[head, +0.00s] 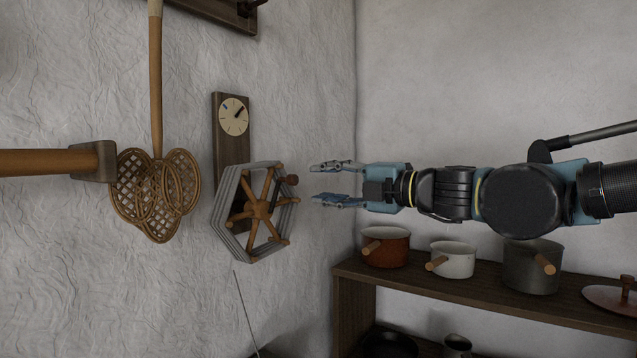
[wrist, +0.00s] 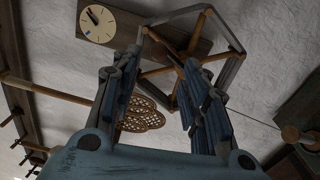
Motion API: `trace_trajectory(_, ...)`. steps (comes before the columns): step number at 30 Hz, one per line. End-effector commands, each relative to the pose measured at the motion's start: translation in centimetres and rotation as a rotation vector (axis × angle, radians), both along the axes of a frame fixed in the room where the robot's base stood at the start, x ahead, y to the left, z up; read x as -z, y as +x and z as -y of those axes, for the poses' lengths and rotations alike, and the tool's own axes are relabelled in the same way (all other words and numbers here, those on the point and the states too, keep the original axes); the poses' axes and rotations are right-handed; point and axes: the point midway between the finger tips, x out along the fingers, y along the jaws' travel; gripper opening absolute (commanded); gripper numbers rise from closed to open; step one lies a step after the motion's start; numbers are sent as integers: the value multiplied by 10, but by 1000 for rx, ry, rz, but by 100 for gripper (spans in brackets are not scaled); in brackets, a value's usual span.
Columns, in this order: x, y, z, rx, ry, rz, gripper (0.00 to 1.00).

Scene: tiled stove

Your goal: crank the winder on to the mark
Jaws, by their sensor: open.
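The winder (head: 257,209) is a six-sided reel on the wall, wrapped in grey yarn, with wooden spokes and hub. Its dark brown crank knob (head: 292,180) sticks out at the upper right of the reel in the head view. A round cream dial (head: 234,116) on a wooden board above has a blue mark at upper left and a dark and red pointer at upper right. My gripper (head: 316,184) is open and empty, just right of the knob and apart from it. In the wrist view the reel (wrist: 235,38) shows behind the fingers, partly hidden; the dial (wrist: 98,23) is at upper left.
A shelf (head: 450,285) below my arm carries a red pot (head: 386,249), a white pot (head: 453,261) and a grey pot (head: 531,268). A thin line runs down from the reel. The space around my gripper is clear.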

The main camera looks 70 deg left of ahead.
Motion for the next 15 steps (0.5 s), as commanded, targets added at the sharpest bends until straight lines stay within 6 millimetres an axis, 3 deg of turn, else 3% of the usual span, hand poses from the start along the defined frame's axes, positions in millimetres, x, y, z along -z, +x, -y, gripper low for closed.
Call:
trace_trajectory(6, 0, 11, 18, -1, 1, 0, 41)
trace_trajectory(15, 0, 14, 23, -1, 1, 0, 41)
